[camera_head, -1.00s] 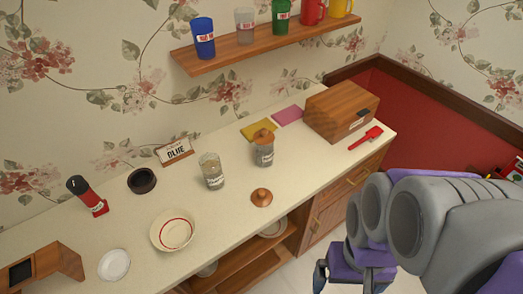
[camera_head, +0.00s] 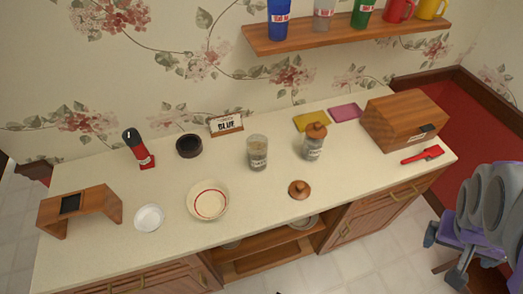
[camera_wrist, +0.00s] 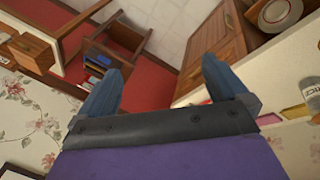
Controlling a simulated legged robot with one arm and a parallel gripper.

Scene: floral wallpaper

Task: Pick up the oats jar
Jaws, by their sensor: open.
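Two glass jars with small labels stand on the counter in the head view. The left jar (camera_head: 257,153) is open on top and holds pale contents. The right jar (camera_head: 313,147) has a wooden lid. I cannot read either label well enough to tell which is the oats jar. A loose wooden lid (camera_head: 299,189) lies in front of them. My gripper (camera_head: 444,257) is at the right edge, beyond the counter and away from both jars. In the wrist view my gripper (camera_wrist: 160,80) has its two blue fingers spread with nothing between them. Part of a labelled jar (camera_wrist: 312,92) shows at the right edge there.
A wooden bread box (camera_head: 405,120) and red utensil (camera_head: 422,155) are at the counter's right end. A shelf of mugs (camera_head: 340,35) hangs above.

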